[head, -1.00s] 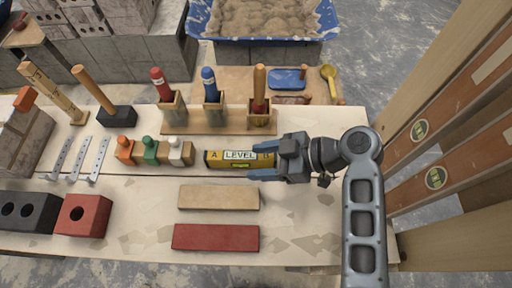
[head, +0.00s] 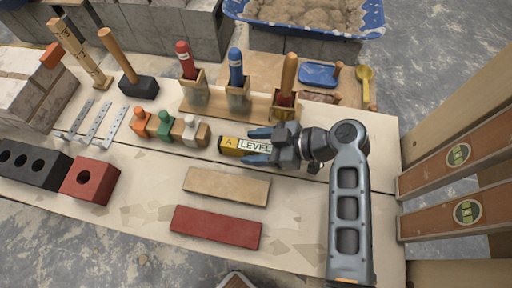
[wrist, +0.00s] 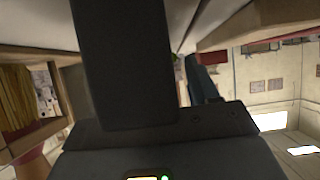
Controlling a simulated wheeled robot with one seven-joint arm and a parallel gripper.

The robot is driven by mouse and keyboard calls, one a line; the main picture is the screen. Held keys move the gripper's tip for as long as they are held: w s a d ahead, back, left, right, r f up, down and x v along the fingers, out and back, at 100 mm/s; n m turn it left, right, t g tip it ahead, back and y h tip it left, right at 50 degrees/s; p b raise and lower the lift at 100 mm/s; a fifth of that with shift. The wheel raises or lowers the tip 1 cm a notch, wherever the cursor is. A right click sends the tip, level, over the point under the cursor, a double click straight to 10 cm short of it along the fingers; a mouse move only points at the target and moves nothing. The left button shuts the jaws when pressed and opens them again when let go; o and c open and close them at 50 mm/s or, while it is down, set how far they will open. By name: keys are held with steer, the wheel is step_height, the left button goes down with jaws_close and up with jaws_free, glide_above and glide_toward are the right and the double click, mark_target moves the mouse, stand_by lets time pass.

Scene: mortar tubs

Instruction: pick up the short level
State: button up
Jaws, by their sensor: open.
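The short level (head: 231,146), a yellow-and-black block marked LEVEL, lies on the light wooden bench in the head view. My gripper (head: 258,146) is open and comes from the right, its blue-tipped fingers one on the far side and one on the near side of the level's right part. The right end of the level is hidden by the gripper. Whether the fingers touch it I cannot tell. In the wrist view the dark fingers (wrist: 165,85) fill the middle, and I cannot make out the level there.
Left of the level stand small orange, green and white-topped blocks (head: 165,128). Behind it is a wooden rack (head: 255,108) with upright tools. In front lie a tan slab (head: 227,186) and a red slab (head: 217,227). Long brown pieces with round badges (head: 455,154) stand right.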

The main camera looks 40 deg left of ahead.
steer(key=shift+c, duration=0.3)
jaws_close()
stand_by(0.3)
steer(key=shift+r, duration=0.1)
